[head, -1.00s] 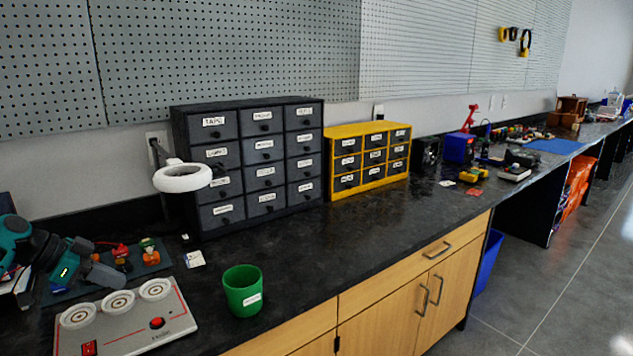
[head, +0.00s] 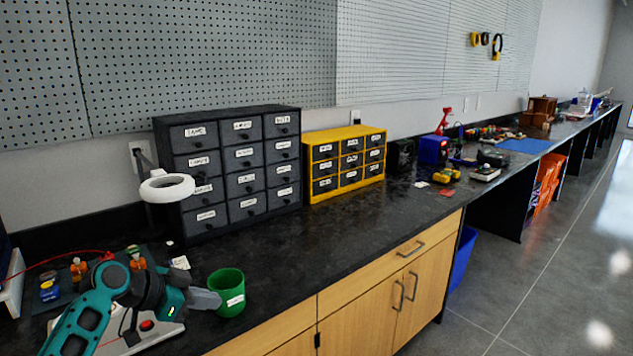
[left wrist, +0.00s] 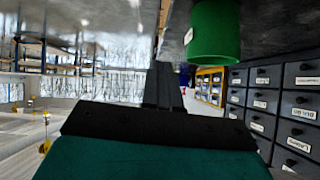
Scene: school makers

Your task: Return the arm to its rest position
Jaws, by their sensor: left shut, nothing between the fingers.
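My left arm comes in from the lower left in the head view, teal and black. My left gripper (head: 207,299) is shut and empty, its grey fingertips just left of the green cup (head: 229,291). I cannot tell whether they touch the cup. In the left wrist view the shut black fingers (left wrist: 163,88) point away from the camera, and the green cup (left wrist: 214,32) shows at the top. The arm hides much of the grey panel with a red button (head: 162,340). My right gripper is not in view.
A black drawer cabinet (head: 235,168) and a yellow one (head: 343,163) stand against the wall. A white ring lamp (head: 167,188) stands left of them. Small parts lie on a dark mat at the left. The dark counter (head: 330,235) is clear in front of the cabinets.

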